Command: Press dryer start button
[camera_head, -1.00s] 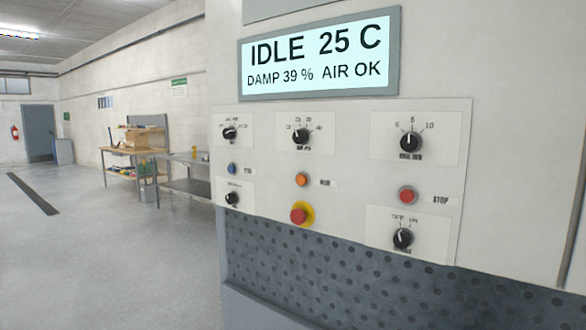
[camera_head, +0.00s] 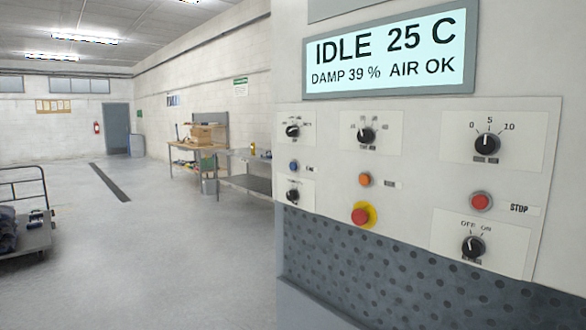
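The dryer's control panel (camera_head: 420,184) fills the right of the head view. Its display (camera_head: 390,50) reads IDLE 25 C, DAMP 39 %, AIR OK. A blue button (camera_head: 293,166) with a small blurred label sits at the panel's left. An orange button (camera_head: 365,180) with an unreadable label is in the middle. A red button (camera_head: 481,201) labelled STOP is at the right. A red mushroom button on a yellow ring (camera_head: 361,215) is below the orange one. Several black knobs, one under OFF ON marks (camera_head: 473,247), surround them. Neither of my grippers is in view.
A perforated grey panel (camera_head: 400,275) lies below the controls. Open grey floor (camera_head: 170,250) stretches to the left. A cart (camera_head: 25,230) with a dark load stands at the left edge.

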